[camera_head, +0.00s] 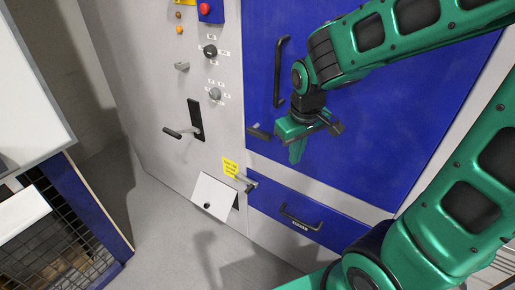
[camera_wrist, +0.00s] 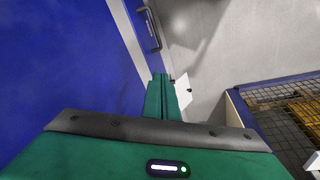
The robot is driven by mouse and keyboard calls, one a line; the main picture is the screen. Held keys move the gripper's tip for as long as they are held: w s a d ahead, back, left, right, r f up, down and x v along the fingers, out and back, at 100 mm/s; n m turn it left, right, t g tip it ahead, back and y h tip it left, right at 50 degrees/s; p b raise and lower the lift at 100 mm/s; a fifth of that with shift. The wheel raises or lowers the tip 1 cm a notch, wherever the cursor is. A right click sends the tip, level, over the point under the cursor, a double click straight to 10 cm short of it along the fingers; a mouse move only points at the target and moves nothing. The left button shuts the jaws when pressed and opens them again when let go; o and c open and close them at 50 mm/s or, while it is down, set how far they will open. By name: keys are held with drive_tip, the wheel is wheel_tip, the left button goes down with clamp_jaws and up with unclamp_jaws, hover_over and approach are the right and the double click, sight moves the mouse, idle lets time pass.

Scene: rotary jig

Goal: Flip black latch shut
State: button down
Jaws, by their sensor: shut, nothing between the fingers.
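A dark latch (camera_head: 259,132) sticks out at the lower left edge of the large blue door (camera_head: 350,135). I cannot tell for sure which is the task's black latch, or whether either is fully shut. My gripper (camera_head: 297,152) is shut and empty, in front of the blue door, to the right of the upper latch and apart from it in the picture. In the wrist view my green fingers (camera_wrist: 161,97) are together, with no latch clearly visible.
The door has a long black handle (camera_head: 281,72). The drawer has a black handle (camera_head: 300,219). A lever on a black plate (camera_head: 196,118), knobs and a red button (camera_head: 205,8) are on the grey panel. A white flap (camera_head: 214,196) juts out low. A mesh crate (camera_head: 75,215) stands left.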

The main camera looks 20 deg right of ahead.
drive_tip(key=w+a+f+n+h, duration=0.2)
drive_tip(key=f+n+h, duration=0.45)
drive_tip(key=f, duration=0.25)
drive_tip(key=w+a+f+n+h, duration=0.1)
drive_tip(key=w+f+n+h, duration=0.1)
drive_tip(key=f+n+h, duration=0.55)
drive_tip(key=w+a+r+n+t+h, duration=0.2)
drive_tip(key=w+a+r+n+t, duration=0.1)
drive_tip(key=a+n+t, duration=0.6)
drive_tip(key=shift+w+a+r+t, duration=0.15)
drive_tip(key=shift+w+a+t, duration=0.25)
drive_tip(key=shift+a+t, duration=0.2)
